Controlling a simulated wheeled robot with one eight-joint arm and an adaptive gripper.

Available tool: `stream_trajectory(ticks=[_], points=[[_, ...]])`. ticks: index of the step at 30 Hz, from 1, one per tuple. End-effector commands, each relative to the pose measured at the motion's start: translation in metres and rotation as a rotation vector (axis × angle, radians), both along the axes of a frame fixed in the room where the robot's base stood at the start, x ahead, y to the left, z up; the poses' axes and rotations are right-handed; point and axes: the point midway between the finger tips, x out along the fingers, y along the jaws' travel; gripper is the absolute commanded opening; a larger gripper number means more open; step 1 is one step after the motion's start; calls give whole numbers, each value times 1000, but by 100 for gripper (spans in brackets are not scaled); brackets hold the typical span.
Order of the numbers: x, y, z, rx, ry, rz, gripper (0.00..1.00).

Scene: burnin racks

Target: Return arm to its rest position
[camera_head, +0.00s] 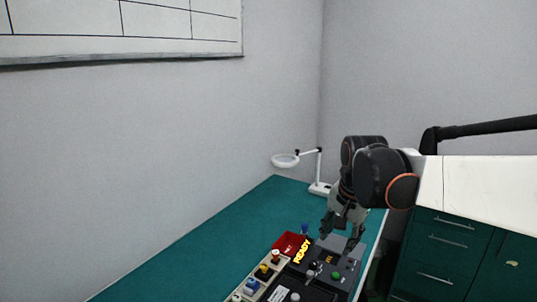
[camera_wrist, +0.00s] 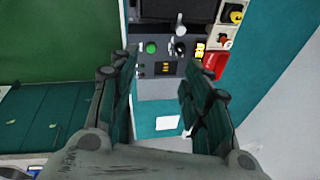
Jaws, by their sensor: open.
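My gripper (camera_head: 341,236) hangs from my dark arm above the right part of the green bench, over a dark control panel (camera_head: 337,262). In the wrist view, my gripper (camera_wrist: 156,92) has its two fingers spread wide, with nothing between them. The control panel (camera_wrist: 163,68) shows beyond the fingertips, with a green button, a silver knob and small yellow displays. I cannot tell the exact gap between the fingertips and the panel.
A white magnifier lamp (camera_head: 319,186) stands behind. A white-topped green cabinet (camera_head: 445,255) is on the right. The bench's left part (camera_head: 200,258) is clear.

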Motion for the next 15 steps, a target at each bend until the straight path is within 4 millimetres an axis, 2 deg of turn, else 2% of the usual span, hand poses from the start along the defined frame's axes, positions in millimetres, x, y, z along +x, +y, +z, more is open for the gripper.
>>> stream_trajectory(ticks=[1,7,15], points=[[-14,-2,3,-9,-16,31,44],[-58,-8,10,-57,-88,167,44],[-116,-15,6,-135,-181,346,44]])
